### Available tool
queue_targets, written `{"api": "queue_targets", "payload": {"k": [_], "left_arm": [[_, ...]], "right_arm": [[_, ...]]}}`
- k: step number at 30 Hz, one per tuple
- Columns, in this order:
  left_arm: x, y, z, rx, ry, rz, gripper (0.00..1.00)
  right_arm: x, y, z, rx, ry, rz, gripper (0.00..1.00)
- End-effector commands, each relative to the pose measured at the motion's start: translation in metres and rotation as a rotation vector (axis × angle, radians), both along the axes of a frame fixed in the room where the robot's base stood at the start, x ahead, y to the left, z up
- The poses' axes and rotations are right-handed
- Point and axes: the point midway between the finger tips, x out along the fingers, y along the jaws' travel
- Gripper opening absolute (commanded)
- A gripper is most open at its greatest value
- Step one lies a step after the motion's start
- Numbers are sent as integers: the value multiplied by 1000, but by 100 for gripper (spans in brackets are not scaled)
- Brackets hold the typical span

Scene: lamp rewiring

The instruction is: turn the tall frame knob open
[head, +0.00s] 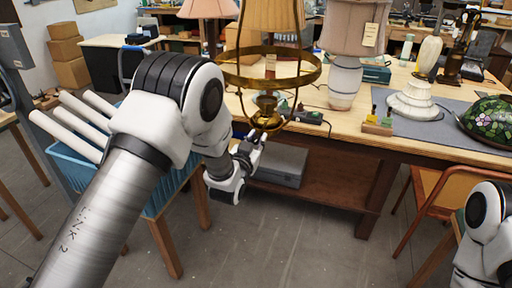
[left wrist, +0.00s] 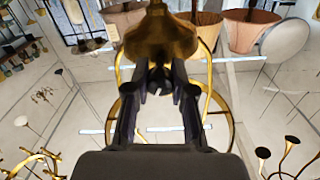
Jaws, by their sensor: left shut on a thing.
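The tall brass lamp frame (head: 268,84) stands at the near edge of the workbench, with a wide ring around its middle and a pleated shade above. My left gripper (head: 258,136) reaches its lower part from the front. In the left wrist view, the two dark fingers (left wrist: 160,88) close together just below a flared brass part of the frame (left wrist: 160,36). They are shut on a small part there, which appears to be the frame's knob. The fingers hide most of it, so its turn position cannot be told. My right gripper is out of view.
The workbench (head: 225,103) also bears a pale ceramic lamp (head: 345,82), a white lamp base (head: 414,103) and a stained-glass shade (head: 490,118). A blue crate (head: 70,165) with white tubes stands at left. A grey case (head: 282,166) lies on the shelf below. Open floor lies in front.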

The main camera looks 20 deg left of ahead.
Motion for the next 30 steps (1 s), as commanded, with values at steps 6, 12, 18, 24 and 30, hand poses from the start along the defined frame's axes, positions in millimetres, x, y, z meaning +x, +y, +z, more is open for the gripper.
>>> {"api": "queue_targets", "payload": {"k": [6, 12, 18, 24, 30], "left_arm": [[0, -1, -5, 205, -10, 0, 0], [0, -1, -5, 394, -16, 1, 0], [0, -2, -5, 584, -22, 0, 0], [0, -2, -6, 771, -28, 0, 0], [0, -3, -5, 934, -32, 1, 0]], "right_arm": [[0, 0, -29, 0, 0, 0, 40], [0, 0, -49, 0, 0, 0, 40], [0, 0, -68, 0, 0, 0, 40], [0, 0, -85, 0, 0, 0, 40], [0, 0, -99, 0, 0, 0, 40]]}}
